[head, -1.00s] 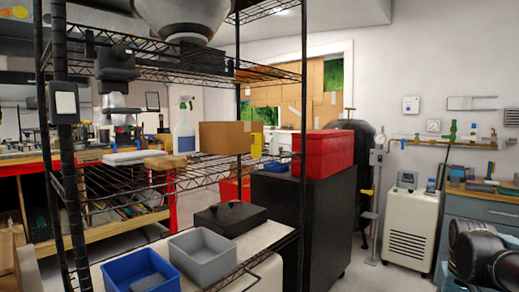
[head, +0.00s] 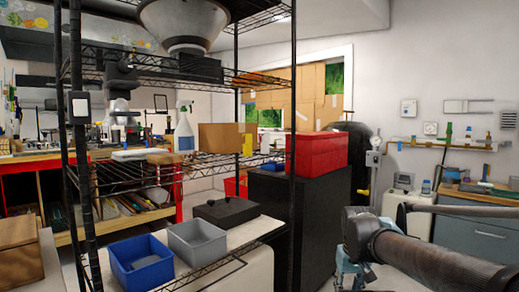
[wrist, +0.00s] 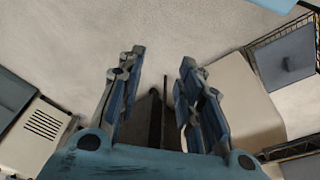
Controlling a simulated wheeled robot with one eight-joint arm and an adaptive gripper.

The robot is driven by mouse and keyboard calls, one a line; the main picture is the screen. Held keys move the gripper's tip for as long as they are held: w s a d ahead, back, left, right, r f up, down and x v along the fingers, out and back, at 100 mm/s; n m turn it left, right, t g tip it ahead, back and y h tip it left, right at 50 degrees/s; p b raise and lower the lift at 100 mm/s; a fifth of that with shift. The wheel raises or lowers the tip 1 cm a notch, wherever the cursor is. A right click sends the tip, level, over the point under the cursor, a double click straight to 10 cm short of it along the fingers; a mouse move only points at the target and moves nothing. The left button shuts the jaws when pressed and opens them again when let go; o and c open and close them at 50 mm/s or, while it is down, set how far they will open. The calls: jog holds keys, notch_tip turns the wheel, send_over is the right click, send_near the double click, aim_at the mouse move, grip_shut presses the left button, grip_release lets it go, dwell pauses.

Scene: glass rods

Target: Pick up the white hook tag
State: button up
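A small white-faced tag in a dark holder (head: 79,105) is on the front left post of the wire rack in the head view. I cannot tell for sure that it is the hook tag, and no hook shows. My gripper, seen in the wrist view (wrist: 163,60), is open, with its two blue-grey fingers apart and nothing held between them. It points down over the pale floor. In the head view my arm reaches in from the lower right, far to the right of the rack, and the light-blue gripper body is partly cut off. The tag does not show in the wrist view.
The black wire rack holds a blue bin (head: 138,264), a grey bin (head: 197,245), a spray bottle (head: 184,133) and a cardboard box (head: 220,138). A red toolbox (head: 317,152) sits on a black cabinet (head: 318,210) behind it. A white heater (wrist: 33,137) stands left in the wrist view.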

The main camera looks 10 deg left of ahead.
jog(key=shift+o, duration=0.3)
jog(key=o, duration=0.5)
jog(key=shift+s+a+r, duration=0.15)
jog(key=shift+s+r, duration=0.1)
jog(key=w+a+r+m+t+y, duration=0.1)
jog(key=w+a+r+m+y, duration=0.1)
jog(key=w+a+r+m, duration=0.2)
jog(key=w+a+r, duration=0.1)
jog(key=w+r, duration=0.2)
jog(key=r, duration=0.1)
jog(key=shift+r+m, duration=0.2)
jog(key=shift+m, duration=0.1)
jog(key=m+t+y, duration=0.5)
jog(key=m+y, duration=0.4)
jog(key=m, duration=1.2)
send_near(267, 145)
jog(key=x, duration=0.3)
jog(key=f+x, duration=0.1)
jog(key=x, duration=0.2)
jog(key=shift+a+f, duration=0.1)
jog(key=shift+f, duration=0.15)
jog(key=shift+w+r+x, duration=0.1)
jog(key=shift+r+x, duration=0.05)
jog(key=shift+x, duration=0.75)
jog(key=shift+w+r+x, duration=0.1)
jog(key=shift+r+x, duration=0.05)
jog(key=shift+x, duration=0.7)
jog(key=shift+r+x, duration=0.2)
jog(key=shift+x, duration=0.7)
